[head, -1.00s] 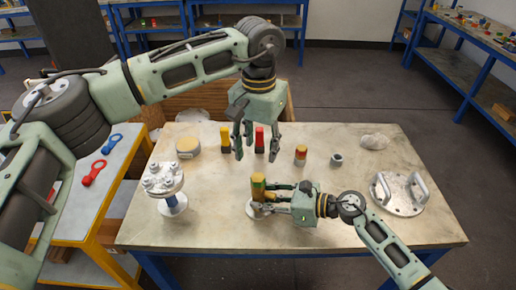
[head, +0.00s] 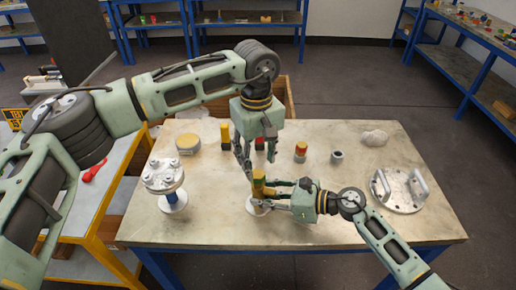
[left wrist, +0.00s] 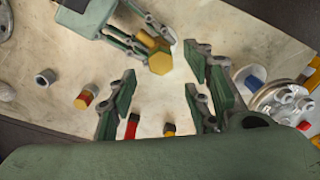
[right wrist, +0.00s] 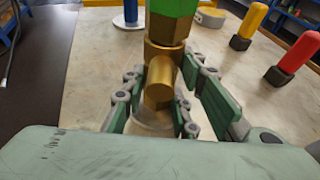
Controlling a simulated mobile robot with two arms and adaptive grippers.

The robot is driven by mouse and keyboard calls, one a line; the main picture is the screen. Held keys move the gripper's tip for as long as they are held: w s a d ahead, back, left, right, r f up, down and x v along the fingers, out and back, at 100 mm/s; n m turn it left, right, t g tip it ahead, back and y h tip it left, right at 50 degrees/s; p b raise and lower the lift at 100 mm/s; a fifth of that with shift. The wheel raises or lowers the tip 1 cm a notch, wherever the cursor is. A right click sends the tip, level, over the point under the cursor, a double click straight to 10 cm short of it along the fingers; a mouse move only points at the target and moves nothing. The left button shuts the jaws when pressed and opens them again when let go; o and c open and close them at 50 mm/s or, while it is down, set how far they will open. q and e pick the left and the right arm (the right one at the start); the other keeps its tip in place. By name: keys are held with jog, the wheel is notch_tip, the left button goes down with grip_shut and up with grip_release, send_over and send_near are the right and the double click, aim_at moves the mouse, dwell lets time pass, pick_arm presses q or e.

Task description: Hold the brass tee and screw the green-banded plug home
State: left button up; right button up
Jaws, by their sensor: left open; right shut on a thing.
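The brass tee (right wrist: 160,82) stands upright on a pale round base (head: 257,208). My right gripper (right wrist: 160,105) is shut on it from the side. The green-banded plug (head: 259,181) sits upright on top of the tee; its green band (right wrist: 175,6) shows at the top edge of the right wrist view. How deep its thread sits is hidden. My left gripper (head: 259,164) is open and points down just above the plug. In the left wrist view the plug's yellow hexagonal top (left wrist: 160,63) lies around the fingertips, and I see no contact.
A bolted flanged vessel (head: 163,175) stands at left, and a plate with two handles (head: 400,190) at right. Behind are a yellow-topped disc (head: 188,142), yellow (head: 225,133) and red uprights, a red-banded cylinder (head: 300,150) and a grey ring (head: 337,157). The front table is clear.

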aim_at(257, 174)
pick_arm(q)
jog(key=shift+f, duration=3.45)
grip_shut()
